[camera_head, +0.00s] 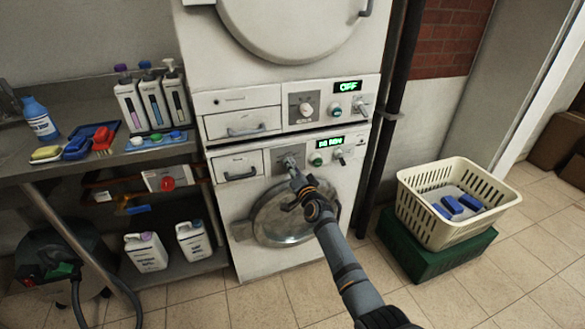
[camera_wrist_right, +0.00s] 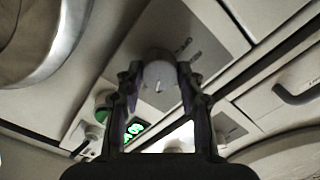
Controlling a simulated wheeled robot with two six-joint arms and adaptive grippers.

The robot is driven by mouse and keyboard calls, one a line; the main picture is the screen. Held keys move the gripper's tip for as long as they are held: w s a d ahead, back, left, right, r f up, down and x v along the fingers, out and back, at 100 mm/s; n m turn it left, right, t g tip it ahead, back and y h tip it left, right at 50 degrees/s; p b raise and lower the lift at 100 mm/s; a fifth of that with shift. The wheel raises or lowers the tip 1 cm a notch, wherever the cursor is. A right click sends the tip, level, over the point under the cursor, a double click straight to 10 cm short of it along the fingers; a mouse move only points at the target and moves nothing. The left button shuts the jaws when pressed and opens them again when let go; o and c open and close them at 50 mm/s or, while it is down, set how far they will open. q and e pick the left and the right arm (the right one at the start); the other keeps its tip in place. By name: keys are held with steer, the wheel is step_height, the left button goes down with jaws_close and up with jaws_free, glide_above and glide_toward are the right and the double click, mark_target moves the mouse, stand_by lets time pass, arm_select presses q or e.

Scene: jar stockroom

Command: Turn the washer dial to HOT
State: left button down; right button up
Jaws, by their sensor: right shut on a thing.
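The washer (camera_head: 236,210) is the lower of two stacked white machines in the head view. Its dial sits on a grey plate at the upper middle of its front panel, mostly hidden by my right gripper (camera_head: 293,171) in the head view. In the right wrist view the round dial (camera_wrist_right: 160,75) sits between the two dark fingers of my right gripper (camera_wrist_right: 158,85), which are shut on it. A small mark shows on the dial's face; the lettering on the plate is too blurred to read. A green-lit display (camera_head: 330,142) sits right of the dial. My left gripper is not in view.
The upper machine (camera_head: 240,100) has its own dial and a display reading OFF. A shelf with bottles (camera_head: 130,105) stands left. A cream basket (camera_head: 460,235) with blue items sits on a green box at right. A dark vertical pipe (camera_head: 390,120) stands beside the machines.

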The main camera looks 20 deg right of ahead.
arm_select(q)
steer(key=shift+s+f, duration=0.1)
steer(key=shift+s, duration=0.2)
arm_select(e)
steer(key=m, duration=0.3)
steer(key=shift+m, duration=0.4)
steer(key=o, duration=1.2)
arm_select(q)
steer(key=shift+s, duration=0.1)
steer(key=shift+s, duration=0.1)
arm_select(e)
steer(key=s, duration=1.2)
steer(key=shift+d, duration=0.2)
